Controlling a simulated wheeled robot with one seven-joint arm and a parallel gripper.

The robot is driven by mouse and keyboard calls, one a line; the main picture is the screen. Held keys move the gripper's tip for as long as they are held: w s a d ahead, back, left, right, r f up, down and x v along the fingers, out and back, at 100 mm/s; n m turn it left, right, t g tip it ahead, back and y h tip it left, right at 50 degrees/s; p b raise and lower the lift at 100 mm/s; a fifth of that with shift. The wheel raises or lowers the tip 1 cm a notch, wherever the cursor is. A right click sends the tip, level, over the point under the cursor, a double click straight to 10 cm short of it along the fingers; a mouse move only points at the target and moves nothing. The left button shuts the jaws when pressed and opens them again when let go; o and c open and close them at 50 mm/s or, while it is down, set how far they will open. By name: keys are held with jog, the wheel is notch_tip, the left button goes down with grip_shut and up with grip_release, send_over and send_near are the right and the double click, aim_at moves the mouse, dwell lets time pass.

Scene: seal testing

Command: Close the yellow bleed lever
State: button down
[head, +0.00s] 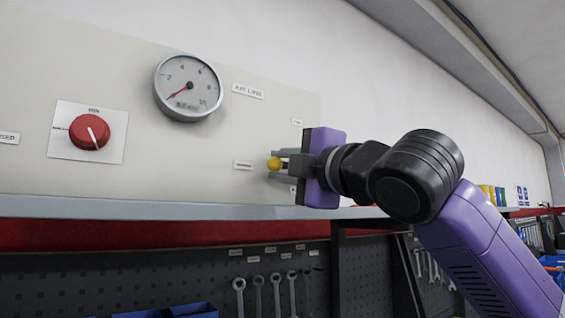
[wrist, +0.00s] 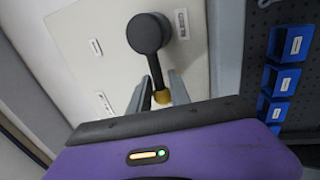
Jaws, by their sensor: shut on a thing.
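The bleed lever shows in the wrist view as a dark round hub (wrist: 148,33) on the pale panel, with a dark arm and a yellow tip (wrist: 162,97). In the head view only its yellow knob (head: 274,163) shows clearly; the hub and arm are hidden or hard to make out. My gripper (head: 271,165) reaches in from the right, with one grey finger above the knob and one below. In the wrist view my gripper (wrist: 157,92) has its fingers on both sides of the lever's end and is shut on it.
A round pressure gauge (head: 188,87) with a red needle and a red rotary knob (head: 89,132) sit on the panel (head: 230,50) to the left. A grey ledge (head: 150,208) runs below, above hanging wrenches (head: 276,290). Blue bins (wrist: 291,43) show at right in the wrist view.

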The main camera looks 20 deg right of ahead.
jog(key=shift+a+f, duration=0.1)
jog(key=shift+f, duration=0.05)
jog(key=c, duration=1.5)
grip_release()
jog(key=shift+o, duration=0.2)
jog(key=b+v, duration=0.2)
jog(key=v, duration=0.6)
jog(key=shift+w, duration=0.1)
